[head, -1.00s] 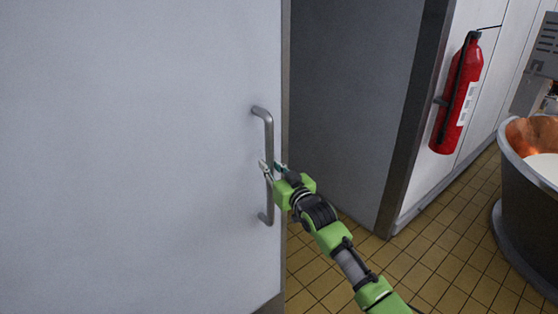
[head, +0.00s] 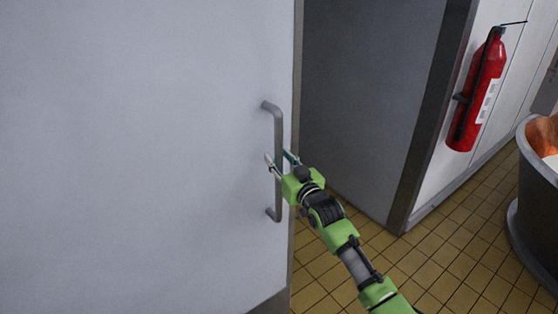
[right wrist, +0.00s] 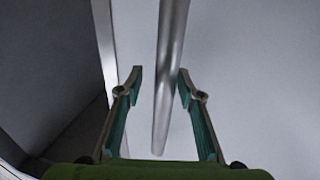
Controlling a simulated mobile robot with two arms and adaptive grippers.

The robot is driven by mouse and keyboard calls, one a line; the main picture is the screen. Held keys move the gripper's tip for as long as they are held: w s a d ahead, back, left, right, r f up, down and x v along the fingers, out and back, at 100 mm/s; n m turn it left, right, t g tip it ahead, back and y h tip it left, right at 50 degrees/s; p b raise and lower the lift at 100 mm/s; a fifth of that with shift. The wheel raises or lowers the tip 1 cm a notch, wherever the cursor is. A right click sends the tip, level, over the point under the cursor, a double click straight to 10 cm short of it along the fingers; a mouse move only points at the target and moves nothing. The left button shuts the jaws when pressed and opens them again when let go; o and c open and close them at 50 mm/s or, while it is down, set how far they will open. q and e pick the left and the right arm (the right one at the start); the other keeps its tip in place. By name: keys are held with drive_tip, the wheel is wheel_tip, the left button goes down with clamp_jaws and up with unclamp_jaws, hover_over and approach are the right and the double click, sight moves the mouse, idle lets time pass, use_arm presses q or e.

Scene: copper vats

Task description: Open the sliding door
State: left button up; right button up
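The pale grey sliding door (head: 130,150) fills the left of the head view, and its right edge borders an opening. A vertical metal bar handle (head: 277,128) is fixed near that edge; it also shows in the right wrist view (right wrist: 168,70). My right gripper (head: 280,159) is at the handle's middle. Its fingers are apart, one on each side of the bar, and the right wrist view (right wrist: 160,80) shows gaps between the bar and both fingers. My left gripper is out of view.
The opening right of the door shows a grey wall (head: 365,90) with a dark edge post (head: 432,120). A red fire extinguisher (head: 480,90) hangs on the white wall beyond. A copper-lined vat (head: 540,200) stands at the far right. The yellow tiled floor (head: 450,255) between is clear.

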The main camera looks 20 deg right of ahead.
drive_tip(key=shift+s, duration=0.25)
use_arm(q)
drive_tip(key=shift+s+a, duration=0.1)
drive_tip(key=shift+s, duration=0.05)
use_arm(e)
drive_tip(key=s+d, duration=0.2)
drive_tip(key=s, duration=0.9)
drive_tip(key=shift+s, duration=0.2)
drive_tip(key=shift+a, duration=0.1)
